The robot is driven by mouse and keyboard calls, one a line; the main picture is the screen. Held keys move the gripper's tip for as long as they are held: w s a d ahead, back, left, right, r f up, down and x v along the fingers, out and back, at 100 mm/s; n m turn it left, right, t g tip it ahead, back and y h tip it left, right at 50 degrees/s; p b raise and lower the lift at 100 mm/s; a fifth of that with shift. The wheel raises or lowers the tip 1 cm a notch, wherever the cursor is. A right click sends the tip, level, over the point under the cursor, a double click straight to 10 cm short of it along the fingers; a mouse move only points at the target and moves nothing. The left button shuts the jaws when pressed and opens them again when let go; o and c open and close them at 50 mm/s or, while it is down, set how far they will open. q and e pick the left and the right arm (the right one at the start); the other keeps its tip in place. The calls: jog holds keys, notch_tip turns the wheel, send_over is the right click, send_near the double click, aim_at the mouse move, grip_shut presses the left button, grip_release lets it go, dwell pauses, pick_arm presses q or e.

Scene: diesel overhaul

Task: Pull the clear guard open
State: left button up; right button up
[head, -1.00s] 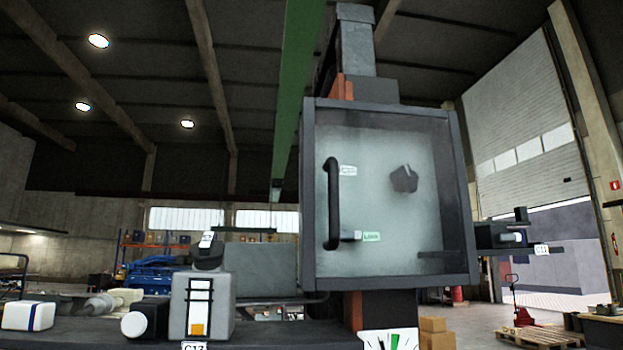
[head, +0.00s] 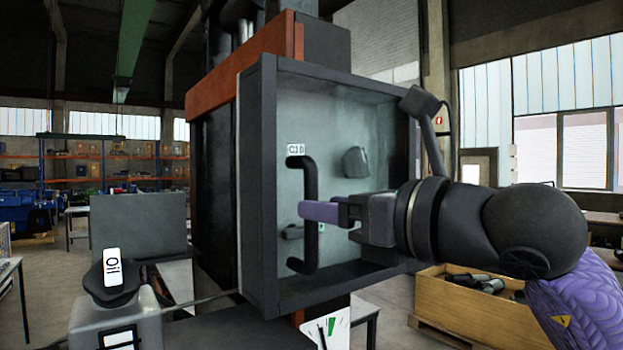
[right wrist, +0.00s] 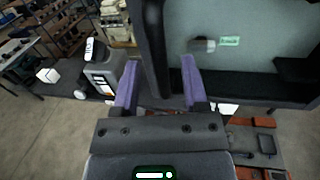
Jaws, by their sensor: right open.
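The clear guard (head: 340,110) is a dark-framed box with a see-through front panel on the machine. It looks closed. Its black upright bar handle (head: 309,250) stands on the left part of the panel. My right gripper (head: 312,212) is at the handle's middle, coming from the right. One purple finger crosses the bar in the head view. In the right wrist view the fingers (right wrist: 160,63) are spread, with a dark upright bar, seemingly the handle (right wrist: 155,40), between them. I cannot tell whether they touch it. My left gripper is out of view.
A grey container labelled Oil (head: 113,270) stands left of the guard. A wooden crate (head: 480,305) with dark parts is at the lower right, behind my right arm. A dark knob (head: 355,162) shows behind the panel. An orange and black machine column (head: 245,65) rises behind.

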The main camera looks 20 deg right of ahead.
aim_at(312, 266)
jog(key=x, duration=0.3)
jog(key=shift+a+p, duration=0.2)
jog(key=shift+p, duration=0.15)
jog(key=shift+w+d, duration=0.15)
jog(key=shift+d, duration=0.1)
jog(key=c, duration=0.4)
grip_shut()
dwell(0.4)
